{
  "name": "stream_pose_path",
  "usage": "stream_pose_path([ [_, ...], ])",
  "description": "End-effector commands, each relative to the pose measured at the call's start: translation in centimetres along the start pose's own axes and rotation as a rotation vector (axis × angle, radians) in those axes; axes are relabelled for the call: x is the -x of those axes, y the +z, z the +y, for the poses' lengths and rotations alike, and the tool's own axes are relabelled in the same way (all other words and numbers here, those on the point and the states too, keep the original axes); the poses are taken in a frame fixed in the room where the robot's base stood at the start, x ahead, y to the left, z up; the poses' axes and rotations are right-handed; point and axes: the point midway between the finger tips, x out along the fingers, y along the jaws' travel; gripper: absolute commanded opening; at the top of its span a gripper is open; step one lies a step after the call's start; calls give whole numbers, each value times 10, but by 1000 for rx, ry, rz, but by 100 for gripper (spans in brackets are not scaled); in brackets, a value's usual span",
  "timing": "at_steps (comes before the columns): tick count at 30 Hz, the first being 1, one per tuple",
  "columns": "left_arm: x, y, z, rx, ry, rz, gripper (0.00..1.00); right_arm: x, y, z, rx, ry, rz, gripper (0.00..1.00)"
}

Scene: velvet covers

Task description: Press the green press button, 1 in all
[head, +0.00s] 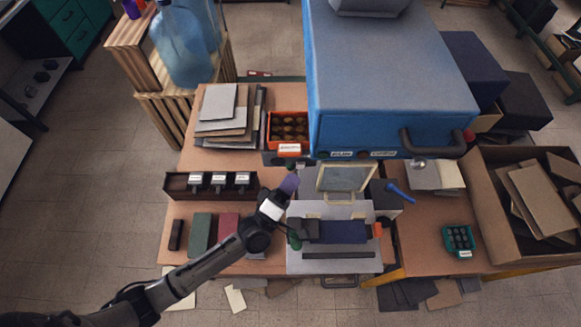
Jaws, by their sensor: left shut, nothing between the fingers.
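A small green press button (295,242) shows in the head view at the left side of the grey-white plate (300,265), beside a dark navy block (342,232). My left arm reaches in from the lower left. My left gripper (297,231) is shut and empty, close to the green button, and partly covers it. I cannot tell whether the fingertips touch the button or hover over it. My right gripper is out of view.
A big blue machine (390,70) stands behind the plate. A blue lever (401,193) and a dark box stand at the plate's right. A dark tray (210,186) lies left, an orange bin (287,117) behind. A cardboard box (490,210) is far right.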

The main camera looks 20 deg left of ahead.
Motion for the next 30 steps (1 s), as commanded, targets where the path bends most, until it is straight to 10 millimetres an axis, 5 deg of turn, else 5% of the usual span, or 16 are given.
stream_pose_path([
  [30, -7, -5, -5, -1, 1, 0, 0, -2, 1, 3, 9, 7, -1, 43],
])
